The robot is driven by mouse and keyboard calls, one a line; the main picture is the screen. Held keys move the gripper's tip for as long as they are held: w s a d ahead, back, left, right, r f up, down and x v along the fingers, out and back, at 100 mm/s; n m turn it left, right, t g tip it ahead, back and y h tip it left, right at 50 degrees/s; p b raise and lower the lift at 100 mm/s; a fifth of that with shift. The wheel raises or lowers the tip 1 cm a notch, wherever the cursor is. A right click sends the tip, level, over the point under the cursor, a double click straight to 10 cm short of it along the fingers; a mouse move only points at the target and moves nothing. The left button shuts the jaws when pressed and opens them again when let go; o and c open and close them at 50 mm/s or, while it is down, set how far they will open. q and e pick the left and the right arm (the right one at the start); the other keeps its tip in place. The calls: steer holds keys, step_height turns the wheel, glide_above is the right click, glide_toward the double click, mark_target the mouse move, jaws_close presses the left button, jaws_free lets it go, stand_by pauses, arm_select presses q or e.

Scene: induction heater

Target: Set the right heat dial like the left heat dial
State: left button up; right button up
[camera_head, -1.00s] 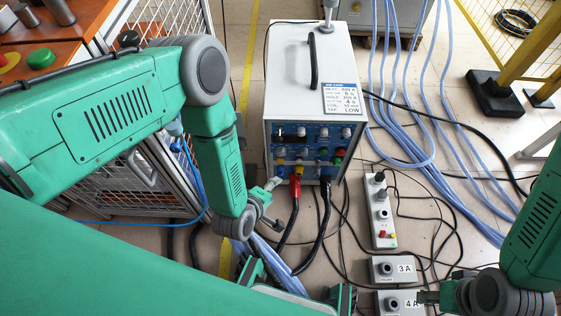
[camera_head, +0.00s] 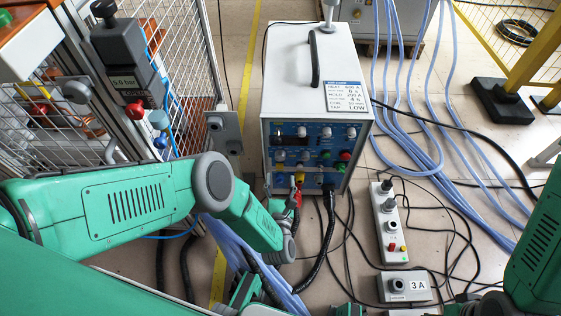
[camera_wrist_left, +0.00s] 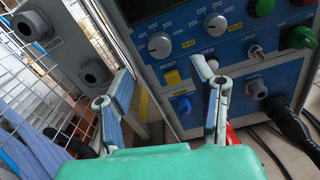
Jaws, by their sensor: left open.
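The induction heater's blue front panel (camera_head: 313,140) carries several grey dials; in the head view they are too small to read. In the left wrist view, a left grey dial (camera_wrist_left: 159,45) has a numbered scale, and a right grey dial (camera_wrist_left: 215,24) sits up and to its right. My left gripper (camera_head: 296,184) is in front of the heater's lower panel. It also shows in the left wrist view (camera_wrist_left: 163,78), open and empty, its fingers spread below the dials. My right forearm shows at right; its gripper is out of view.
Black and red cables leave the heater's lower front. A wire-mesh fence (camera_head: 190,40) and a grey box (camera_head: 223,130) stand left of it.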

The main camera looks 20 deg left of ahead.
mark_target(281, 159)
arm_select(q)
steer(key=b+x, duration=0.2)
steer(key=x, duration=0.6)
steer(key=shift+c, duration=0.3)
steer(key=c, duration=1.1)
